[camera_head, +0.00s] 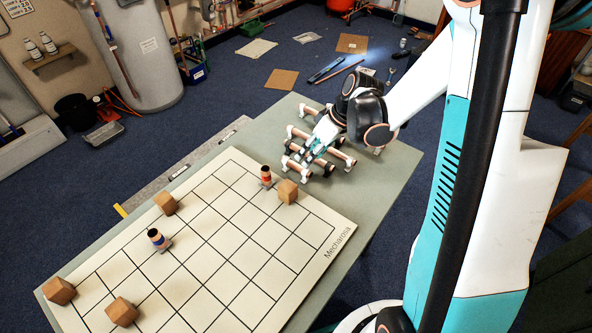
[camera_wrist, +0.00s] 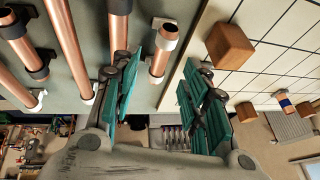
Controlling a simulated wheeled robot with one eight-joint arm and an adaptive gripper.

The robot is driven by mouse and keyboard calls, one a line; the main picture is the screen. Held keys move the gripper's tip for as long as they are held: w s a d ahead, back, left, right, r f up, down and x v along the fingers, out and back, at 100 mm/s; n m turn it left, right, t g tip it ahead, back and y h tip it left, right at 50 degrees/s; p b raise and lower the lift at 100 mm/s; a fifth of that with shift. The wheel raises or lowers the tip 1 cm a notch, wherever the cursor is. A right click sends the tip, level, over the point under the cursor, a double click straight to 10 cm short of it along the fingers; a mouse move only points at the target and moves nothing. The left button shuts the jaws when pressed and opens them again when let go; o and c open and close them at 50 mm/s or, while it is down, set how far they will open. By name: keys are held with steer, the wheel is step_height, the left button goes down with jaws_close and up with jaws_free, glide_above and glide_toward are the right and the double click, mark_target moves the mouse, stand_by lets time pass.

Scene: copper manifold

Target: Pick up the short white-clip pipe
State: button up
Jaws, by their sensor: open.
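I see nothing held. Whether a finger touches the pipe, I cannot tell.
Longer copper pipes (camera_wrist: 66,40) lie left of the short one, some with black clips (camera_wrist: 35,66). One pipe is partly behind my left finger. A white gridded board (camera_head: 215,225) bears wooden cubes (camera_head: 287,191) and small striped figures (camera_head: 266,175). Bare table lies to the right.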

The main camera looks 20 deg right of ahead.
mark_target(297, 165)
steer(key=b+x, duration=0.1)
steer(key=x, duration=0.1)
steer(key=b+x, duration=0.1)
steer(key=x, duration=0.2)
steer(key=b+x, duration=0.1)
steer(key=x, duration=0.1)
steer(key=shift+w+a, duration=0.3)
steer(key=shift+a, duration=0.1)
steer(key=shift+r, duration=0.15)
jaws_close()
